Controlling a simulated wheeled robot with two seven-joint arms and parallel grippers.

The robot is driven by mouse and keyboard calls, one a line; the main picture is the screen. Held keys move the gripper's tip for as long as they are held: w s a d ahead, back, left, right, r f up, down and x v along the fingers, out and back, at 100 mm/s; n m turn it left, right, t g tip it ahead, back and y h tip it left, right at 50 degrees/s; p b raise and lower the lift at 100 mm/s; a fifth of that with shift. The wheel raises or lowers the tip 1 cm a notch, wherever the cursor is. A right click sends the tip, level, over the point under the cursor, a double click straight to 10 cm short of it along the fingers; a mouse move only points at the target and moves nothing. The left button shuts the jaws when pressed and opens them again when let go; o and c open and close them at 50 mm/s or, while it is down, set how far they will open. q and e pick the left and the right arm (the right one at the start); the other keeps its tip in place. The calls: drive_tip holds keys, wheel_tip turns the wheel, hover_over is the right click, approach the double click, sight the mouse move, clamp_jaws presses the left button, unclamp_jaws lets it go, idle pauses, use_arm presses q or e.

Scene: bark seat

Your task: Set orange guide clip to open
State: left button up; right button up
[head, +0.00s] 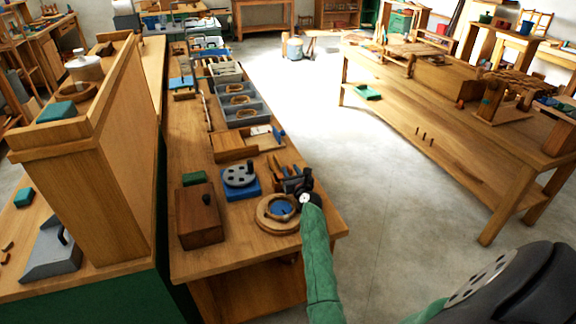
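I cannot pick out an orange guide clip for certain in the head view. A round wooden ring (264,222) with a blue and tan centre lies near the front right corner of the bench. My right gripper (298,188) is small and dark, at the end of my green-sleeved arm, just beyond the ring's right side. Its fingers blend with dark parts there, so I cannot tell whether they are open or touching anything. My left gripper is not in view.
A brown wooden box (199,216) stands left of the ring, and a blue base with a grey disc (239,176) sits behind it. Grey trays (243,113) line the bench farther back. A tall wooden shelf (112,170) stands at left. Open floor (385,200) lies right.

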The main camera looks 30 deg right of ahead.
sight(288, 166)
drive_tip(key=shift+w+d, duration=0.2)
drive_tip(key=shift+w, duration=0.5)
drive_tip(key=shift+w+d, duration=0.1)
drive_tip(key=shift+w, duration=0.3)
drive_tip(key=shift+w+d, duration=0.1)
drive_tip(key=shift+w, duration=0.4)
drive_tip(key=shift+c, duration=0.8)
drive_tip(key=c, duration=0.4)
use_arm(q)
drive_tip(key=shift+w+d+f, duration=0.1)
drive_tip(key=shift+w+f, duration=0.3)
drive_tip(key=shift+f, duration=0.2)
use_arm(e)
clamp_jaws()
